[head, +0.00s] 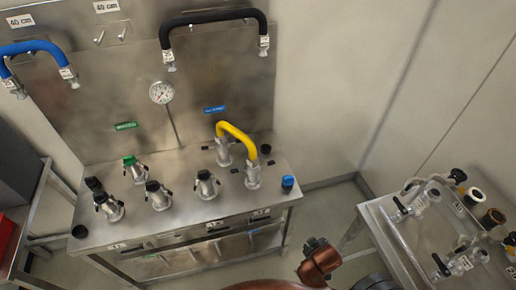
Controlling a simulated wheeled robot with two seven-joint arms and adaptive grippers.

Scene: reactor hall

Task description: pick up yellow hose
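The yellow hose (237,138) is a short, bent, arch-shaped piece on the steel bench, towards its right side. Its two ends meet upright metal couplings, the rear one (223,152) and the front one (253,174), so it stands as a bridge between them. Nothing covers it. No gripper fingers show in the head view and neither gripper is near the hose. Only copper-brown and dark parts, which look like my own arm, show at the bottom edge, well apart from the hose.
The steel bench (185,222) also carries several capped couplings and a blue-capped fitting (288,184). A black hose (212,15) and a blue hose (35,46) hang on the back panel (105,85). A second metal table (385,226) with fittings stands at right, across a floor gap.

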